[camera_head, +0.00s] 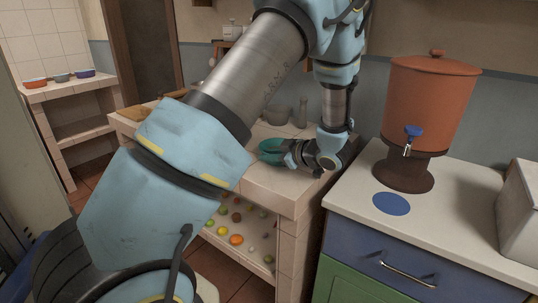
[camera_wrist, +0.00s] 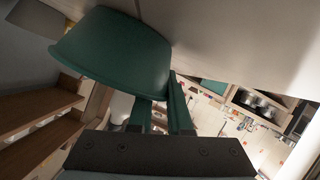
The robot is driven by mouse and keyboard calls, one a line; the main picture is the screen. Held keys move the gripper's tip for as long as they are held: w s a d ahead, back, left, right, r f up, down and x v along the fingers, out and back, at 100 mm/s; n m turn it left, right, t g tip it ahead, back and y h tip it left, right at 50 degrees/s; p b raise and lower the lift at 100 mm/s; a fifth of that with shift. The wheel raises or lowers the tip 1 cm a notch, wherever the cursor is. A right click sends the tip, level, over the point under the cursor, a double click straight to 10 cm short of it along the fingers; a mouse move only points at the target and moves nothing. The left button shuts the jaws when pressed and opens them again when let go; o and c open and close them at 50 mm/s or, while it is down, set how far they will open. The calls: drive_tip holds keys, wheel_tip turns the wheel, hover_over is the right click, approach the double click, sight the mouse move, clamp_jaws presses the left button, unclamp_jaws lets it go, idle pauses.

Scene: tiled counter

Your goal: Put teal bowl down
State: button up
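The teal bowl (camera_head: 270,147) is at the tiled counter (camera_head: 285,187), near its right end, just left of my gripper (camera_head: 307,158). In the wrist view the bowl (camera_wrist: 112,48) fills the upper left, and its rim runs down to my gripper's fingers (camera_wrist: 160,112). One finger lies on each side of the bowl's wall, so the gripper looks shut on its edge. The bowl is right against or just above the pale counter surface; I cannot tell whether it bears on it. My arm hides part of the counter.
Grey bowls and a grey bottle-like vessel (camera_head: 303,112) stand behind the teal bowl. To the right is a white-topped cabinet with a clay water dispenser (camera_head: 430,100) and a blue disc (camera_head: 391,204). Small colourful round items lie on the shelf below the counter.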

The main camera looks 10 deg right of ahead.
drive_tip(key=o, duration=0.5)
